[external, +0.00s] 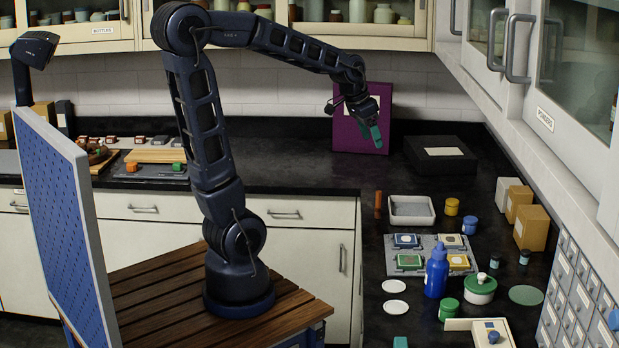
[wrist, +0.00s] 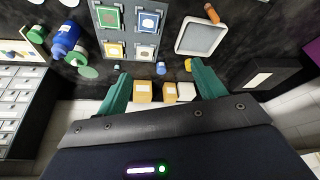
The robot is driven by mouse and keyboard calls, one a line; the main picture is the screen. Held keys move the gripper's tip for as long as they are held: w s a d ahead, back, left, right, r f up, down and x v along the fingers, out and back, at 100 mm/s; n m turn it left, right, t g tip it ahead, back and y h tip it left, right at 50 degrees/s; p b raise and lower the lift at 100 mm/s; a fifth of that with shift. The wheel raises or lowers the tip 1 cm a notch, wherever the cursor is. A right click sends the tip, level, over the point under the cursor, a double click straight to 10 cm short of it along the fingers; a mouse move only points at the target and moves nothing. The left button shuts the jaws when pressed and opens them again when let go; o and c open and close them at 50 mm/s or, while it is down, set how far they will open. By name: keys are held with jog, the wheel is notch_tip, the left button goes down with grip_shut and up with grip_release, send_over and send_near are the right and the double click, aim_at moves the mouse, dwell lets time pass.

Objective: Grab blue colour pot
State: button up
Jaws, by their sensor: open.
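The small blue pot (external: 469,225) stands on the dark counter at the right, just right of and below a yellow pot (external: 452,206). In the wrist view the blue pot (wrist: 161,68) appears between my fingertips in the picture, with the yellow pot (wrist: 188,65) to its right. My gripper (external: 374,136), with teal fingers, is open and empty, high above the counter, well left of and above the blue pot in the external view. Its fingers (wrist: 160,72) also show spread apart in the wrist view.
A white tray (external: 411,220) and a grey board (external: 392,268) with coloured frames lie left of the blue pot. A tall blue bottle (external: 436,272) and a green pot (external: 448,309) stand nearer the front. Cardboard boxes (external: 531,228) stand to the right, below the wall cabinets.

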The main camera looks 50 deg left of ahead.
jog(key=w+d+f+m, duration=0.1)
jog(key=w+d+f, duration=0.1)
jog(key=w, duration=0.3)
jog(key=w+d+f+m+h, duration=0.1)
jog(key=w+d+f, duration=0.2)
jog(key=w, duration=0.3)
jog(key=w+d+f+m, duration=0.1)
jog(key=w+d+f, duration=0.1)
jog(key=w, duration=0.3)
jog(key=m+g, duration=0.1)
jog(key=m, duration=0.2)
send_near(469, 219)
jog(key=w, duration=0.2)
jog(key=shift+h, duration=0.4)
jog(key=x, duration=0.5)
jog(key=shift+s+f, duration=0.2)
jog(key=shift+f, duration=0.2)
jog(key=f, duration=0.2)
jog(key=d+f, duration=0.1)
jog(key=f, duration=0.1)
jog(key=shift+f, duration=0.1)
jog(key=shift+w+d+f, duration=0.1)
jog(key=shift+w+f, duration=0.1)
jog(key=shift+f, duration=0.25)
jog(key=c, duration=1.1)
